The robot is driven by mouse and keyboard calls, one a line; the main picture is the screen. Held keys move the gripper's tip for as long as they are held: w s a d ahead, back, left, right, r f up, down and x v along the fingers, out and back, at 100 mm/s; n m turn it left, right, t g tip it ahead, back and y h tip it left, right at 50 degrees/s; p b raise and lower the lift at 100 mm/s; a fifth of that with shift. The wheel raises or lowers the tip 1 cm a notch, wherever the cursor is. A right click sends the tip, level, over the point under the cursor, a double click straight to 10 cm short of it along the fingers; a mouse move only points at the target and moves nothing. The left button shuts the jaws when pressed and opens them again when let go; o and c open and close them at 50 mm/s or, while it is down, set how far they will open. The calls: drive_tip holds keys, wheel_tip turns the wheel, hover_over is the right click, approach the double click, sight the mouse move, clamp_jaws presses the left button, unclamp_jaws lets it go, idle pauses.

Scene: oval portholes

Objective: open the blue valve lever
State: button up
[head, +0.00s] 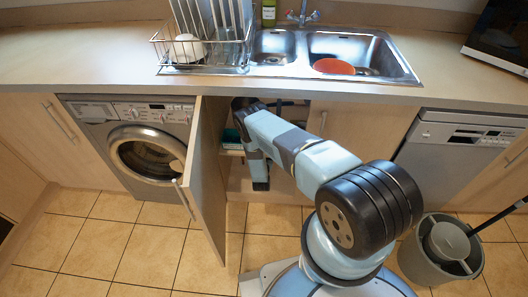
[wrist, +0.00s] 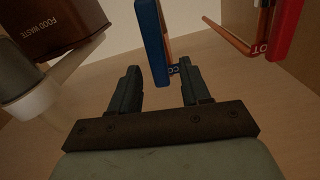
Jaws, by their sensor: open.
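The blue valve lever (wrist: 151,38) shows in the wrist view as a long upright bar at the top middle. Its lower end appears between the two dark fingertips of my gripper (wrist: 159,68). The fingers are spread, one to each side of it in the picture, with gaps visible. I cannot tell how far the lever lies in depth from the fingers. A copper-coloured pipe (wrist: 169,45) and a small label starting "CO" show just right of the lever. In the head view my arm reaches into the cabinet under the sink, and the blue lever is hidden.
A red lever (wrist: 287,28) stands at right in the wrist view. A brown food waste unit (wrist: 62,22) with a pale pipe (wrist: 40,92) is at left. The cabinet door (head: 206,170) stands open left of my arm. A grey bucket (head: 432,267) stands on the floor at right.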

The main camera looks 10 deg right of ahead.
drive_tip(key=shift+w+d, duration=0.1)
drive_tip(key=shift+w, duration=0.2)
drive_tip(key=shift+c, duration=0.3)
clamp_jaws()
